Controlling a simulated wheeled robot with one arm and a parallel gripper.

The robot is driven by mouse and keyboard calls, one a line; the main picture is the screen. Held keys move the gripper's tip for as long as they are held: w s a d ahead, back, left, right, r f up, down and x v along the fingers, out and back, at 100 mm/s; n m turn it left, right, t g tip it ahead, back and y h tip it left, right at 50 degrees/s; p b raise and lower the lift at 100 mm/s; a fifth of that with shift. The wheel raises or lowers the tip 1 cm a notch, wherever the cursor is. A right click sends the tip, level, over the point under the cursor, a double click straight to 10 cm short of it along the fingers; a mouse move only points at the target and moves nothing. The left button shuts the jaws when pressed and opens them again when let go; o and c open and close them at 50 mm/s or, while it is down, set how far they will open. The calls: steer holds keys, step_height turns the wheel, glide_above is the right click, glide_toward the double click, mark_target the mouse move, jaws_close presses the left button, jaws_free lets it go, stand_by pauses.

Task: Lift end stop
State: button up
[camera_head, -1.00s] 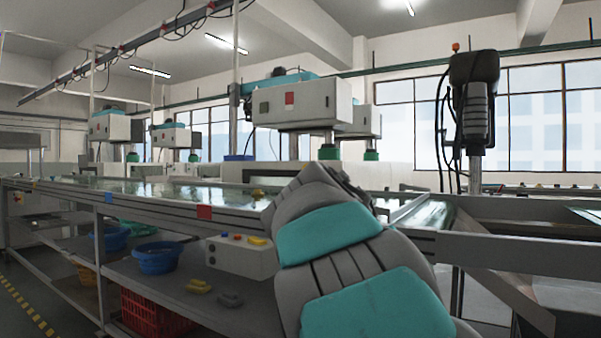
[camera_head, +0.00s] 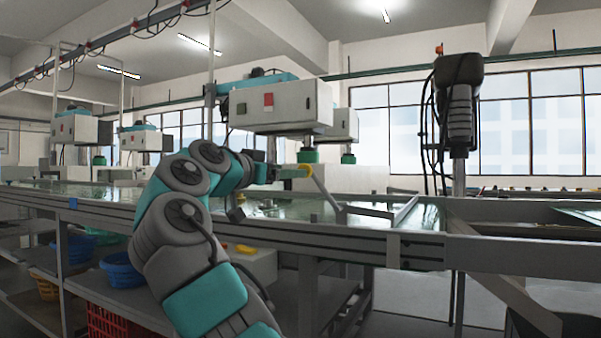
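The end stop appears to be the grey lever (camera_head: 326,194) at the tank's front edge. My arm reaches up and to the right over the tank. My gripper (camera_head: 290,172) is at or very near the yellow end. It is too small to see whether its fingers are open or shut on it.
The long tank (camera_head: 110,192) holds shiny liquid. A white machine box (camera_head: 277,105) hangs behind my gripper. A dark column head with cables (camera_head: 459,100) stands right. Blue basins (camera_head: 122,270) and a red crate (camera_head: 108,322) sit below.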

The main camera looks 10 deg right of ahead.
steer(key=p+x, duration=0.1)
steer(key=x, duration=0.6)
steer(key=shift+w+d, duration=0.25)
steer(key=shift+d, duration=0.1)
jaws_close()
stand_by(1.1)
